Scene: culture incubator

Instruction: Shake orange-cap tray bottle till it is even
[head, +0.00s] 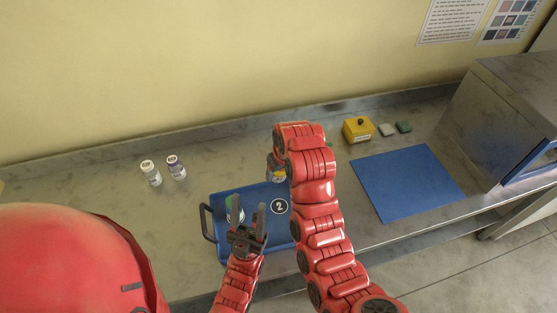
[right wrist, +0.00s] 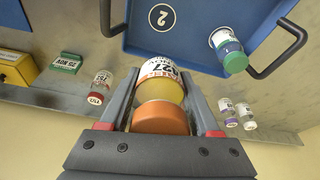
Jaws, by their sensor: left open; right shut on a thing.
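The orange-cap bottle (right wrist: 162,85) is between the fingers of my right gripper (right wrist: 160,105), which is shut on it. Its orange cap is nearest the wrist camera; a yellow band and a white label show beyond it. In the head view the bottle (head: 276,171) is partly hidden by my right arm, above the back of the blue tray (head: 222,246). I cannot tell how even its contents are. My left gripper (head: 250,212) is open and empty, fingers up, in front of the tray's left part. A green-cap bottle (right wrist: 229,52) stands on the tray, partly hidden in the head view.
Two white-labelled bottles (head: 151,172) (head: 176,167) stand left of the tray. A red-cap bottle (right wrist: 100,86) stands on the bench. A yellow box (head: 358,129), small grey and green blocks (head: 403,127) and a blue mat (head: 407,182) lie right. A metal cabinet (head: 505,110) stands far right.

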